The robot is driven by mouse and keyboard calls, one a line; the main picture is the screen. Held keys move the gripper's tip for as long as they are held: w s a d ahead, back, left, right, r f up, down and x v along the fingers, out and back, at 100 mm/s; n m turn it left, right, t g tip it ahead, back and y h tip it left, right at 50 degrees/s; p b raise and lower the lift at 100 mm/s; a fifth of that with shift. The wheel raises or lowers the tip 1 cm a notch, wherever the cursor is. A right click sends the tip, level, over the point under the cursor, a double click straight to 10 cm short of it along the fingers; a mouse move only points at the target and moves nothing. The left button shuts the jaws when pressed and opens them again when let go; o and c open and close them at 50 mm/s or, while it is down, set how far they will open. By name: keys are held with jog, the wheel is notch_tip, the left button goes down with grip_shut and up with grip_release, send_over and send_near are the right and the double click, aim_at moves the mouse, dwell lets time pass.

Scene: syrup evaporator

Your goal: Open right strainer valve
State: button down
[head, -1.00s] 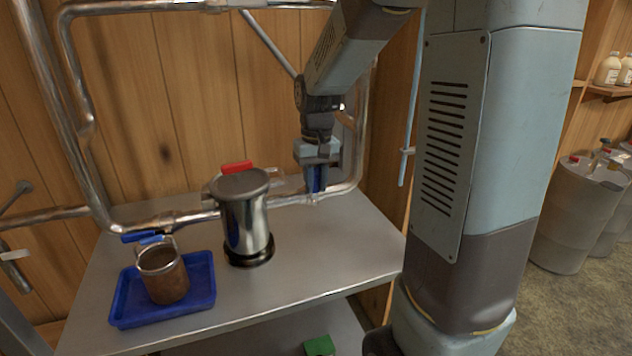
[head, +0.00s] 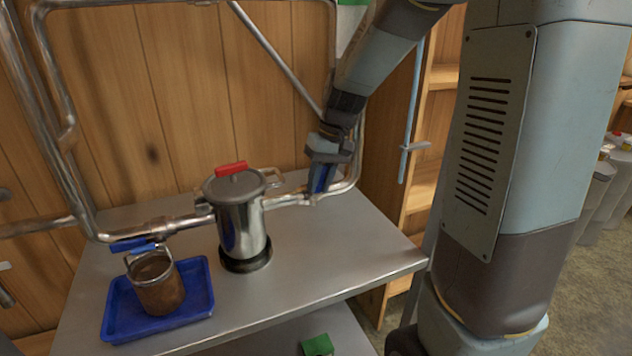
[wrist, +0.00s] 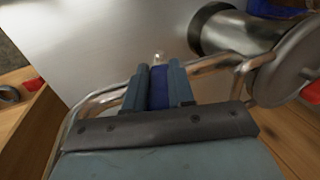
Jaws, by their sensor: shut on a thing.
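The right strainer valve sits on the metal pipe to the right of the steel strainer pot (head: 240,222). My gripper (head: 319,185) is at that pipe, shut on the blue valve handle (wrist: 158,88), which shows between its two fingers in the wrist view. In the head view the fingers hide most of the handle, and I cannot tell its exact angle. The gripper leans, with its tips toward the lower left. The pot has a grey lid with a red handle (head: 231,168), and it also shows in the wrist view (wrist: 222,32).
Another blue valve handle (head: 132,245) is on the pipe left of the pot. Below it, a brown pail (head: 158,287) stands in a blue tray (head: 203,300). The steel table (head: 330,262) is clear at its right. A wooden shelf (head: 425,190) stands behind on the right.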

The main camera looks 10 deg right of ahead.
jog(key=c, duration=1)
grip_release()
jog(key=shift+s, duration=0.15)
jog(key=shift+o, duration=0.2)
jog(key=shift+r, duration=0.15)
jog(key=shift+r, duration=0.3)
jog(key=s+d+r, duration=0.1)
jog(key=s+r, duration=1.1)
jog(key=s, duration=0.2)
jog(key=shift+d, duration=0.3)
